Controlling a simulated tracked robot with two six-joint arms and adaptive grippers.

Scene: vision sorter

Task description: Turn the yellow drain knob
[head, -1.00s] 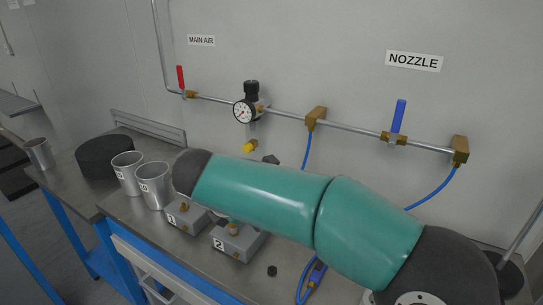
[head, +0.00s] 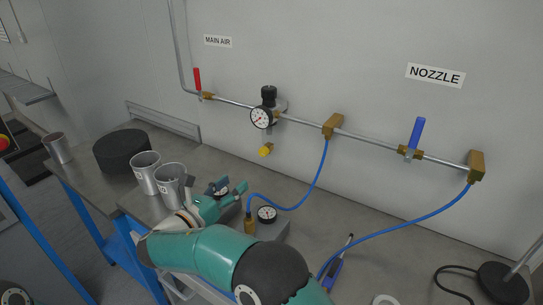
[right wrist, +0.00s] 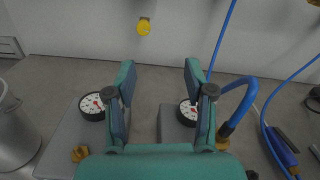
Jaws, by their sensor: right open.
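The yellow drain knob (head: 266,150) hangs below the pressure regulator (head: 262,117) on the wall pipe. It also shows in the right wrist view as a yellow disc (right wrist: 143,27) near the top, beyond the fingertips. My right gripper (head: 230,187) is open and empty, over the bench, lower than the knob and to its left in the head view. In the right wrist view its two fingers (right wrist: 159,72) stand apart and point toward the wall, with the knob roughly between their lines. They are apart from the knob. My left gripper is not in view.
Two gauge boxes with dial gauges (right wrist: 93,106) (right wrist: 187,112) sit on the bench beneath my right gripper. Metal cups (head: 146,172) and a black cylinder (head: 122,151) stand to the left. A blue hose (head: 300,202) loops to the right. The wall around the knob is clear.

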